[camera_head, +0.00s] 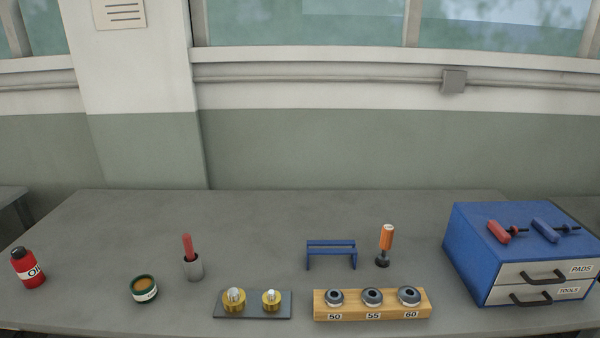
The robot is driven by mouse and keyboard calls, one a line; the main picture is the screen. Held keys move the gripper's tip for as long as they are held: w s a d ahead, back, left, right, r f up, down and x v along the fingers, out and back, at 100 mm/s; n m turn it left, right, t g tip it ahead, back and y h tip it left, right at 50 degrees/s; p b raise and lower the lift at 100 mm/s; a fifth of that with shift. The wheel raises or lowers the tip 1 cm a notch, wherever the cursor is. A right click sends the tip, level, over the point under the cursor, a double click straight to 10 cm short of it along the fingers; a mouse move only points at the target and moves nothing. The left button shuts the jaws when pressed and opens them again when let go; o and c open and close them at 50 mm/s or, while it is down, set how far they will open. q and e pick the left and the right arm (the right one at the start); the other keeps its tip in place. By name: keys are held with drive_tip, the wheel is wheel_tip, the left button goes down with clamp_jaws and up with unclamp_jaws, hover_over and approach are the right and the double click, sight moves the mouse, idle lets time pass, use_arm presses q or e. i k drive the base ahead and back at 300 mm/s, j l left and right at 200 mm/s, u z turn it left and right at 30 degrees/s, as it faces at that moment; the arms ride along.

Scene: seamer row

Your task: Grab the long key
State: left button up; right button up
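No thing in view is plainly marked as the long key. A red tool (500,232) and a blue tool (546,230), each with a black rod end, lie on top of the blue drawer cabinet (468,248) at the right. I cannot tell whether either is a key or which is longer. The cabinet has a PADS drawer (545,273) above a TOOLS drawer (545,294); both look closed, and their insides are hidden. An orange-handled tool (387,238) with a black foot stands upright on the table. Neither of my grippers is in view.
On the grey table (110,230) stand a red oil bottle (28,268), green tin (144,289), grey cup (193,268) with a red stick, dark plate (252,312) with brass pieces, empty-looking blue rack (331,244), and wooden block (372,312) with rings marked 50, 55, 60. The back is clear.

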sight(549, 232)
drive_tip(key=z, duration=1.45)
drive_tip(key=u, duration=0.5)
drive_tip(key=i+l+u, duration=0.1)
drive_tip(key=l+u, duration=1.1)
drive_tip(key=i+l, duration=0.05)
drive_tip(key=l, duration=0.05)
